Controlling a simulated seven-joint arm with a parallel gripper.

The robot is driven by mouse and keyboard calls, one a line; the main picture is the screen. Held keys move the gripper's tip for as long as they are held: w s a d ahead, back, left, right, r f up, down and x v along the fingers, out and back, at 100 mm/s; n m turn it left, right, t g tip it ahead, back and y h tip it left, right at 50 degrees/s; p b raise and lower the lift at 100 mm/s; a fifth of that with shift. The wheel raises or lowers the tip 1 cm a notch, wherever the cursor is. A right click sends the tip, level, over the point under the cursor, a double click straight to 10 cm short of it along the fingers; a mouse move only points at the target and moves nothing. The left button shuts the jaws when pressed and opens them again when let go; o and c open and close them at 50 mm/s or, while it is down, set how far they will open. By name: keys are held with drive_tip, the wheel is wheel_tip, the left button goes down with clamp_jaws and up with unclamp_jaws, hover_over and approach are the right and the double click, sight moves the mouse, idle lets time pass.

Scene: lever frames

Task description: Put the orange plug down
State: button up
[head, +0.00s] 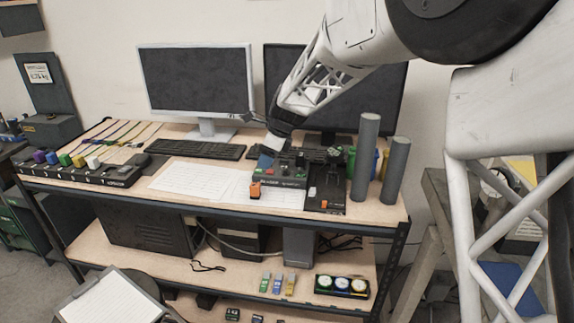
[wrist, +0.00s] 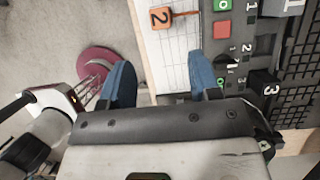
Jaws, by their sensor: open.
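In the head view the orange plug (head: 255,190) is at the panel's front left corner. In the head view my gripper (head: 266,160) is above the panel's left rear part.
A black box with an orange part (head: 323,204) stands right of the panel. Two grey cylinders (head: 367,158) rise at the table's right end. Paper sheets (head: 205,181) lie left of the panel. Keyboards and two monitors (head: 195,82) are behind.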

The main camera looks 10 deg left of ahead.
drive_tip(key=s+d+r+n+t+h, duration=0.1)
drive_tip(key=s+d+r+n, duration=0.3)
drive_tip(key=s+d, duration=0.55)
drive_tip(key=s+d+r+n+h, duration=0.1)
drive_tip(key=s+d+r+n, duration=0.5)
drive_tip(key=d, duration=0.6)
drive_tip(key=s+d+f+n+h, duration=0.1)
drive_tip(key=s+d+n, duration=0.1)
drive_tip(key=s+d, duration=0.3)
drive_tip(key=s+d+f+n+t, duration=0.1)
drive_tip(key=s+d, duration=0.5)
drive_tip(key=s, duration=0.7)
drive_tip(key=s+d+f+n+h, duration=0.1)
drive_tip(key=s+d+n, duration=0.3)
drive_tip(key=s, duration=0.5)
drive_tip(key=shift+d+f+n+t+h, duration=0.3)
drive_tip(key=shift+d+f+n, duration=0.1)
drive_tip(key=shift+d+f, duration=0.3)
